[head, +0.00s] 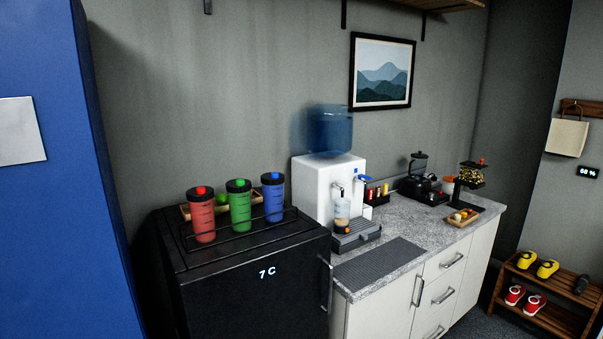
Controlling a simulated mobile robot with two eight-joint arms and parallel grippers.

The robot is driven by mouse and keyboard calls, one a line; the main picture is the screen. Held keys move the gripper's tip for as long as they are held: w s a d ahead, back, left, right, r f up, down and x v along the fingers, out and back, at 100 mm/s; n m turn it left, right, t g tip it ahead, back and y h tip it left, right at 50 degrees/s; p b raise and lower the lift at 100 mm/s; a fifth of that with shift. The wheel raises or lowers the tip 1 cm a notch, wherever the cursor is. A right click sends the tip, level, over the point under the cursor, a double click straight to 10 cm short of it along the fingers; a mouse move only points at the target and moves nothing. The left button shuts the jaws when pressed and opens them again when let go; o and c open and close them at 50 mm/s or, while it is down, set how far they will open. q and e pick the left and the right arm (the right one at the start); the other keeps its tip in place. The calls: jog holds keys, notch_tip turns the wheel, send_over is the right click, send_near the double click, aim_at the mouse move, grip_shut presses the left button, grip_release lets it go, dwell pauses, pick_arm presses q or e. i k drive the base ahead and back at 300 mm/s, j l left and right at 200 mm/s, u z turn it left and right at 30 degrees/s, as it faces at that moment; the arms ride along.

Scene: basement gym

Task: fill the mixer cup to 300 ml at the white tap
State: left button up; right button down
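A white water dispenser (318,188) with a blue bottle (329,130) on top stands on the grey counter. One tap on its front is pale (338,189), and another to its right has a blue handle (361,178). A small clear cup (342,207), which looks like the mixer cup, stands upright below the pale tap. Its dark base has an orange spot (347,230) and is at the dark drip tray (357,236). The cup's water level and markings are too small to read. Neither of my grippers is in view.
Red (202,218), green (239,208) and blue (273,199) bottles stand on a black fridge (250,285) at the left. A dark ribbed mat (380,262) lies on the counter before the dispenser. A black machine (421,183) and a small food tray (463,217) are farther right.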

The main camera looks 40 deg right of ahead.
aim_at(337, 182)
jog(key=i+l+u, duration=0.1)
jog(key=l+u, duration=0.2)
jog(key=l, duration=0.2)
jog(key=l+u, duration=0.35)
jog(key=l, duration=0.15)
jog(key=l+u, duration=0.25)
jog(key=l, duration=1.7)
jog(key=k+l, duration=0.15)
jog(key=l, duration=0.7)
